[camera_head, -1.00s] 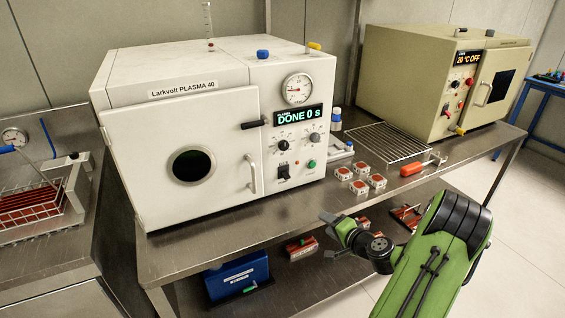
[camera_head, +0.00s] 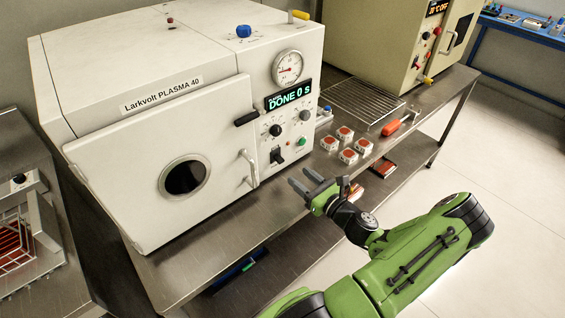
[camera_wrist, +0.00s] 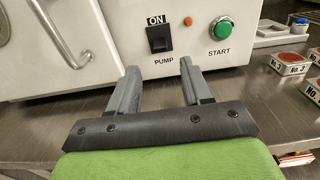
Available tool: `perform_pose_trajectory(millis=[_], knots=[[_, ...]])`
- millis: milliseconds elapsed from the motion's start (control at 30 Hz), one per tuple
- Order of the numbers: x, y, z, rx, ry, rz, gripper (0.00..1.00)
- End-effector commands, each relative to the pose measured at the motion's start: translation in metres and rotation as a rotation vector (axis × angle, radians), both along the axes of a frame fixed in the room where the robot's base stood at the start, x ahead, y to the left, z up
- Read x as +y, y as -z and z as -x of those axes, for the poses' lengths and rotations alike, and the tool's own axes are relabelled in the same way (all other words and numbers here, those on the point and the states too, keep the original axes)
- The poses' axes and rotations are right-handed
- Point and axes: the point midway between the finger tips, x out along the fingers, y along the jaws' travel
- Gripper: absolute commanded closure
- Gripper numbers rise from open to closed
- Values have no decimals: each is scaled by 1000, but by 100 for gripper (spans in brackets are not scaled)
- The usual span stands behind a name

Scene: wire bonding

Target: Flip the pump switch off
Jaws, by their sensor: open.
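The pump switch (camera_wrist: 159,39) is a black switch on the white plasma machine's front panel, with "ON" above it and "PUMP" below. It also shows in the head view (camera_head: 276,157), low on the panel. I cannot tell for sure which way its lever is tipped. My gripper (camera_wrist: 159,68) is open and empty, its two grey fingers pointing at the panel, one toward each side of the switch and a little below it. In the head view my gripper (camera_head: 302,178) is in front of the machine, apart from the switch.
A green START button (camera_wrist: 222,28) and a small orange lamp (camera_wrist: 188,21) are right of the switch. The door handle (camera_head: 250,168) stands out to its left. Red-topped blocks (camera_head: 348,156), a wire rack (camera_head: 362,98) and an orange-handled tool (camera_head: 391,127) lie on the bench to the right.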

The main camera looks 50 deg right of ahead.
Motion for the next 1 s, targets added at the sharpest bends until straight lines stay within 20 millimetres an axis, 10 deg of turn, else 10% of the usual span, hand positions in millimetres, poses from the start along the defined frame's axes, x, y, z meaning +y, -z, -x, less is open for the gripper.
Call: perform_pose_trajectory(millis=[300, 700, 1000], knots=[[-8, 1, -72, -1, -1, 4, 51], [-10, 0, -85, 1, 2, 2, 53], [-10, 0, -85, 1, 1, 2, 99]])
